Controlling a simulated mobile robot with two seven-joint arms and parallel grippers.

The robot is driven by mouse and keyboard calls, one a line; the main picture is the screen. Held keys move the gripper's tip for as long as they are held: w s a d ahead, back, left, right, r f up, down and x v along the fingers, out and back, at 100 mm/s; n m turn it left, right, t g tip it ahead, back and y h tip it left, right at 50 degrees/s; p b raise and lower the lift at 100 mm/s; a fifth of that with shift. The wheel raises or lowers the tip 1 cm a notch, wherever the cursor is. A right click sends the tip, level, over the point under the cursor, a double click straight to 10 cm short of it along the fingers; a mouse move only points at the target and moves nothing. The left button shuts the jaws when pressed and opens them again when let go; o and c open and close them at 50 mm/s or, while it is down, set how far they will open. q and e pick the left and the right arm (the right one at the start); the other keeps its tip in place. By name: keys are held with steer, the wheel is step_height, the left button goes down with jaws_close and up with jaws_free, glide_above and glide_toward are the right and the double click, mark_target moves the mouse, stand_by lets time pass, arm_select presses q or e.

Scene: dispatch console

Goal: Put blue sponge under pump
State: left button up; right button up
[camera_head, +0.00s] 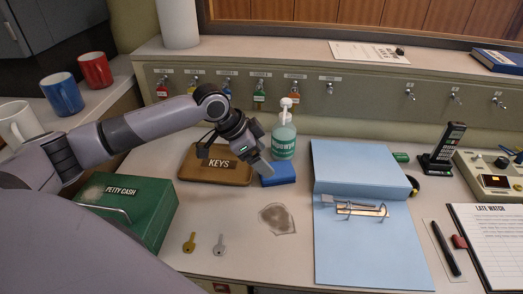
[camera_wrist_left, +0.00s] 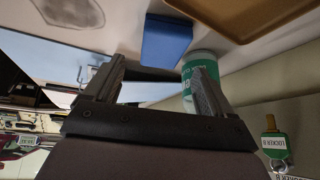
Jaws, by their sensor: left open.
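The blue sponge (camera_head: 281,175) lies flat on the desk, just in front of the pump bottle (camera_head: 284,143). The bottle is clear with a green label and a white pump head, and stands upright on the desk. My left gripper (camera_head: 236,163) is over the brown KEYS tray's right part, beside the sponge, and its jaws are open and empty. In the left wrist view the sponge (camera_wrist_left: 166,42) lies beyond the open fingers (camera_wrist_left: 158,70), and the bottle (camera_wrist_left: 200,68) is partly hidden behind the right finger. My right gripper is not in view.
The KEYS tray (camera_head: 190,170) and a green petty cash box (camera_head: 145,205) are on the left. Two loose keys (camera_head: 204,243) and a stain (camera_head: 278,219) lie in front. A blue binder (camera_head: 355,240) is at right. Key hooks (camera_head: 259,92) line the back panel.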

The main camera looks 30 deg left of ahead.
mark_target(276, 169)
arm_select(q)
steer(key=shift+w+a+r+n+h, duration=0.2)
steer(key=shift+a+r+n+h, duration=0.1)
steer(key=shift+n, duration=0.1)
steer(key=shift+d+f, duration=0.1)
steer(key=shift+f, duration=0.05)
steer(key=shift+b+x, duration=0.4)
steer(key=shift+x, duration=3.1)
steer(key=c, duration=0.8)
